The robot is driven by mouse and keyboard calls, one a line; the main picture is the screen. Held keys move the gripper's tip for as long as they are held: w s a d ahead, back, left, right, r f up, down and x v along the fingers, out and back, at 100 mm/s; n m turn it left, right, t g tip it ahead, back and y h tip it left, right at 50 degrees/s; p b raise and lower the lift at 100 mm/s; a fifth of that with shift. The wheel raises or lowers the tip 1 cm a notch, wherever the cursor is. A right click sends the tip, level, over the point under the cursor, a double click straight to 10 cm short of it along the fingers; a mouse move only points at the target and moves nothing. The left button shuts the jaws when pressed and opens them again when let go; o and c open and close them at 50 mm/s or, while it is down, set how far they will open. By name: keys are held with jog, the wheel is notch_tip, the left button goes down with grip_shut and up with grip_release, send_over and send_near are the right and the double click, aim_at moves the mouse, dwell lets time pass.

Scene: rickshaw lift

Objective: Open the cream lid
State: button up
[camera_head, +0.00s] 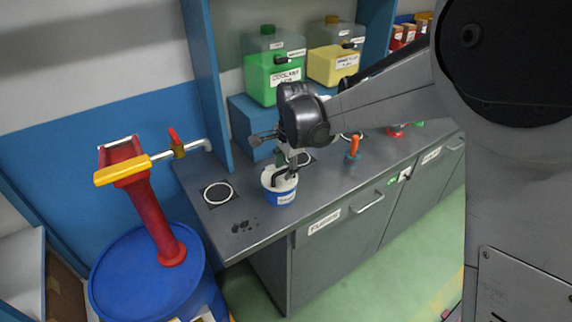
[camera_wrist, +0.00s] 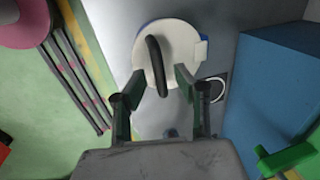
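The round cream lid (camera_wrist: 178,42) sits on a small tub (camera_head: 281,197) with a blue band and a label, on the grey counter (camera_head: 245,232). A dark curved handle (camera_wrist: 153,56) stands up across the middle of the lid. My gripper (camera_wrist: 160,72) is open, with one finger on each side of the handle's lower part in the wrist view. A gap shows on both sides of the handle, so nothing is clamped. In the head view my gripper (camera_head: 286,168) points down at the tub and hides part of its top.
A black pad with a white ring (camera_head: 218,193) lies left of the tub. Green (camera_head: 272,78) and yellow (camera_head: 333,64) containers stand behind. A red funnel on a blue drum (camera_head: 150,275) is at left.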

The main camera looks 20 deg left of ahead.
jog(key=shift+c, duration=0.5)
grip_shut()
